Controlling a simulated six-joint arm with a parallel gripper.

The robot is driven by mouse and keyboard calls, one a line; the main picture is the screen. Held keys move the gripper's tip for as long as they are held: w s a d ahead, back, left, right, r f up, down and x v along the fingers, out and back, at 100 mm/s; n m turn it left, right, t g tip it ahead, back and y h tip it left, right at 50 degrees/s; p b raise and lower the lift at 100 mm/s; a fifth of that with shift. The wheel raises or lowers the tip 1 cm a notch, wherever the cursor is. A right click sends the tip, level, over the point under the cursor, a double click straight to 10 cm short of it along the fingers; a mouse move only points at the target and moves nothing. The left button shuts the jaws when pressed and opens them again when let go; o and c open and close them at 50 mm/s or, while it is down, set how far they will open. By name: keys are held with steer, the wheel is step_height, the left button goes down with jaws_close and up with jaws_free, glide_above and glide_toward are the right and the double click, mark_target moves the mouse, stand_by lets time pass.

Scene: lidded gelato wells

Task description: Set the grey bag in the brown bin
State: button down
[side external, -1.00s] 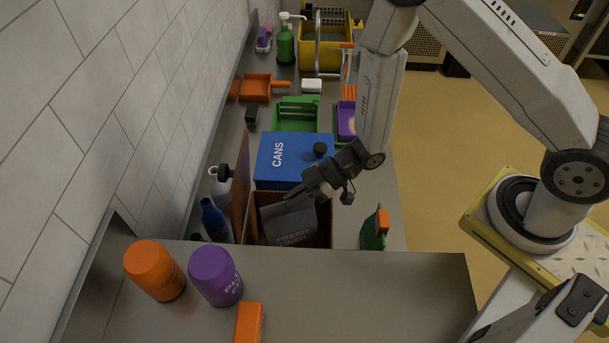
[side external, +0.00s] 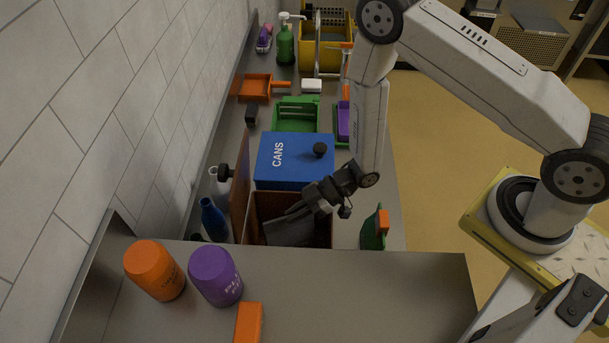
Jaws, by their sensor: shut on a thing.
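The brown bin (side external: 257,208) stands open in the middle of the counter, with its brown lid (side external: 239,195) tipped upright at its left side. The grey bag (side external: 289,228) is inside the bin's opening, low down, and its lower part is hidden by the near edge. My gripper (side external: 296,209) reaches in over the bin's right rim from the upper right. It is shut on the top of the grey bag. I cannot tell whether the bag touches the bin floor.
The lidded blue CANS bin (side external: 290,160) stands directly behind. A blue bottle (side external: 213,219) is to the left. An orange jar (side external: 154,269), a purple jar (side external: 215,275) and an orange block (side external: 248,323) are on the near ledge. A green-and-orange item (side external: 374,229) lies right.

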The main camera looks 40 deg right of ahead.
mark_target(296, 223)
steer(key=shift+f, duration=2)
steer(key=c, duration=0.8)
jaws_free()
steer(key=shift+o, duration=0.2)
steer(key=shift+r, duration=0.1)
steer(key=shift+s+d+r, duration=0.1)
steer(key=shift+d, duration=0.05)
steer(key=v, duration=1.1)
steer(key=shift+d+r, duration=0.25)
steer(key=shift+d, duration=0.1)
